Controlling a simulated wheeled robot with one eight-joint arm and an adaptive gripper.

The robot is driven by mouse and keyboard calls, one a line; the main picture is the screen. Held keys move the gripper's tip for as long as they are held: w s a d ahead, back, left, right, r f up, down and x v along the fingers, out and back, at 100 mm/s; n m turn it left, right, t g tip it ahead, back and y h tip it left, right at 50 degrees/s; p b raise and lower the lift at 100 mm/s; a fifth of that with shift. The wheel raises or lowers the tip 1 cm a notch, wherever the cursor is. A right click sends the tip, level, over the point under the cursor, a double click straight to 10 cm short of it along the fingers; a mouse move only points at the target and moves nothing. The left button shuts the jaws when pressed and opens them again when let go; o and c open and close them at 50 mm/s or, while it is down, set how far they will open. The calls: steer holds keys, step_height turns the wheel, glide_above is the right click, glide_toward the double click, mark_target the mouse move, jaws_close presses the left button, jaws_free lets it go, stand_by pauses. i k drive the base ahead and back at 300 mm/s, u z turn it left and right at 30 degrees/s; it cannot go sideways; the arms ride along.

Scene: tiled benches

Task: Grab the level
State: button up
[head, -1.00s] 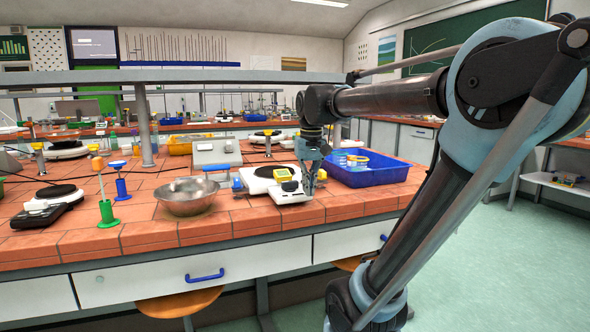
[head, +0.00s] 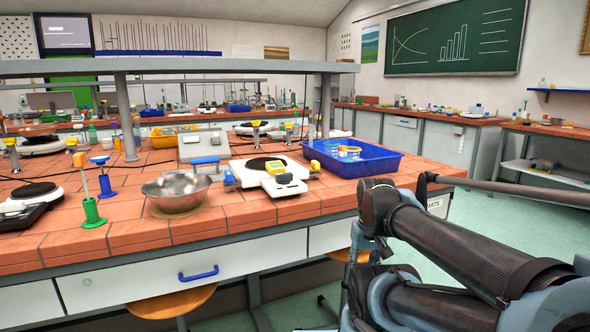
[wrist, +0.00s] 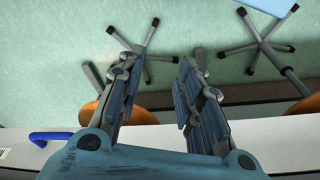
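A small yellow block (head: 261,167), which may be the level, lies on a white balance or hot plate (head: 283,186) near the bench's front edge in the head view. It is too small to be sure what it is. My gripper (wrist: 157,68) is open and empty in the wrist view, its two fingers apart above the floor in front of the bench. In the head view my folded arm is low at the right, and its end is mostly hidden. The wrist view does not show the yellow block.
A metal bowl (head: 176,193) and a green stand (head: 92,212) are left of the balance. A blue tray (head: 362,170) is right of it. A grey shelf (head: 200,65) crosses above the bench. Stools (wrist: 140,115) stand below, by a white drawer front (wrist: 22,142).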

mark_target(273, 167)
steer(key=z, duration=1.35)
steer(key=k, duration=1.55)
steer(key=u, duration=0.55)
steer(key=i, duration=1)
steer(key=z, duration=0.05)
